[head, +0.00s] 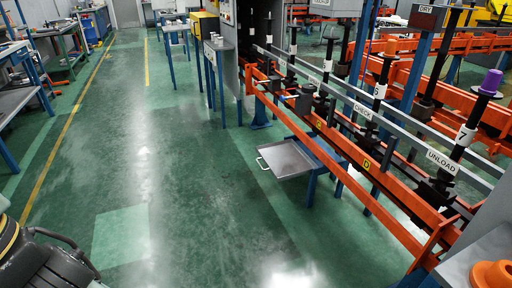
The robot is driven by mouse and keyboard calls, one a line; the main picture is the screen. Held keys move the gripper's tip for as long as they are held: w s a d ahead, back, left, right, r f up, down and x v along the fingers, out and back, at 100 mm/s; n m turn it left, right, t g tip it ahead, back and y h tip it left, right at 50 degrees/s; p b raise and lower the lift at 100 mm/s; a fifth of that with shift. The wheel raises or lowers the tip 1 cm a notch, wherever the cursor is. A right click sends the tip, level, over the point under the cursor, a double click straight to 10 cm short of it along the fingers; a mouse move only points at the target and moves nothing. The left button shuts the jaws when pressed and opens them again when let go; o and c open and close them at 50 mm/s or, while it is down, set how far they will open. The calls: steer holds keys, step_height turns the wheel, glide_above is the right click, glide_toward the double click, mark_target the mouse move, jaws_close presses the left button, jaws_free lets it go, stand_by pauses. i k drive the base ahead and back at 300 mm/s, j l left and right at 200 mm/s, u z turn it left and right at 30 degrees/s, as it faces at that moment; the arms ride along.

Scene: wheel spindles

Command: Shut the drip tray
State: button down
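The drip tray (287,159) is a shallow grey metal pan. It sticks out to the left from under the orange rail line, low above the floor, so it stands open. A small pale handle (262,164) is on its left edge. Its right side meets the blue frame under the rails, and what lies behind there is hidden. My gripper is not in view. Dark parts of my own body show at the lower left, well apart from the tray.
The green floor (170,150) left of the tray is clear and wide. Orange rails (340,145) with black spindles run along the right. A blue-legged table (215,60) stands further back. Workbenches line the left edge. An orange part (492,274) sits at the lower right.

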mark_target(284, 159)
steer(key=i+j+z, duration=0.15)
steer(key=i+j, duration=0.45)
steer(key=i, duration=0.4)
steer(key=i+j+z, duration=0.15)
steer(key=i+j, duration=0.55)
steer(key=i, duration=0.25)
steer(key=i+j+z, duration=0.15)
steer(key=i+j, duration=0.65)
steer(key=i, duration=0.1)
